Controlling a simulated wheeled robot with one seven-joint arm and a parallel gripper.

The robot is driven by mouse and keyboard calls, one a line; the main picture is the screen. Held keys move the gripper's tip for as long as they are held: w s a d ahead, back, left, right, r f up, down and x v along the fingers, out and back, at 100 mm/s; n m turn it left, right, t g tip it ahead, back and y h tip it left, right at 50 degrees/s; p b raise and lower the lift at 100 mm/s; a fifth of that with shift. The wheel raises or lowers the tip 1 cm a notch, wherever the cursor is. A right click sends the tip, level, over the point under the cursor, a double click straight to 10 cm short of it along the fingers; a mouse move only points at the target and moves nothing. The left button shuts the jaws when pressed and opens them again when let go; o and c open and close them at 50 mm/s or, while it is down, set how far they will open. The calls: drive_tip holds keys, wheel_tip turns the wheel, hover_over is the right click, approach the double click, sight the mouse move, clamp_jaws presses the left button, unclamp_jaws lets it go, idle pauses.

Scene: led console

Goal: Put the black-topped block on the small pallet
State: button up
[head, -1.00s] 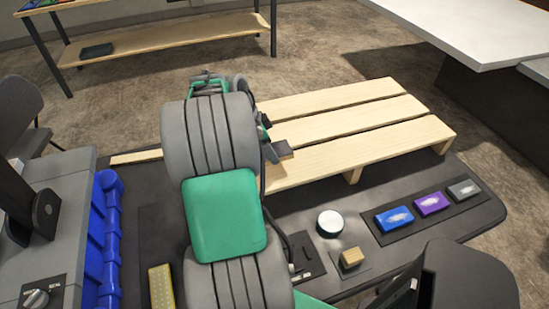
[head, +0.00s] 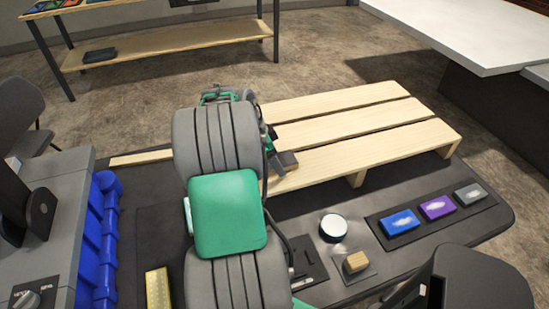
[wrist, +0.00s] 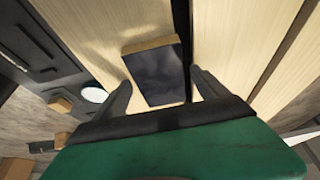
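The black-topped block (wrist: 157,76) shows in the wrist view between my fingers, with a pale wooden side at its far edge. It is over a slat of the pallet (wrist: 222,40), beside a dark gap between slats. It looks to be on the slat, turned a little relative to my fingers. My gripper (wrist: 161,79) is open, one finger on each side of the block, with a narrow space at the right. In the head view the pallet (head: 350,140) lies at the table's far side.
A white round button (head: 333,228) and a small wooden block (head: 355,262) are in front of the pallet. Blue (head: 400,222), purple (head: 437,207) and grey (head: 470,194) blocks sit on a dark strip at right. Blue bins (head: 100,240) stand left. The pallet's right part is clear.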

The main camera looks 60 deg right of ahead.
drive_tip(key=shift+r, duration=0.1)
drive_tip(key=p+v, duration=0.7)
drive_tip(key=v, duration=0.5)
drive_tip(key=w+a+r+n+t, duration=0.2)
drive_tip(key=w+a+n, duration=0.3)
drive_tip(key=a, duration=0.2)
drive_tip(key=w+a+r+n+t, duration=0.1)
drive_tip(key=w+a+r+n, duration=0.25)
drive_tip(key=w+a, duration=0.2)
drive_tip(key=s+a+n+t+y, duration=0.2)
drive_tip(key=a+n, duration=1.6)
drive_tip(key=a, duration=1.1)
drive_tip(key=shift+a+r+n+t+y, duration=0.15)
drive_tip(key=shift+n+t+y, duration=0.2)
drive_tip(key=shift+t+y, duration=0.45)
drive_tip(key=shift+s, duration=0.1)
drive_tip(key=shift+c, duration=0.2)
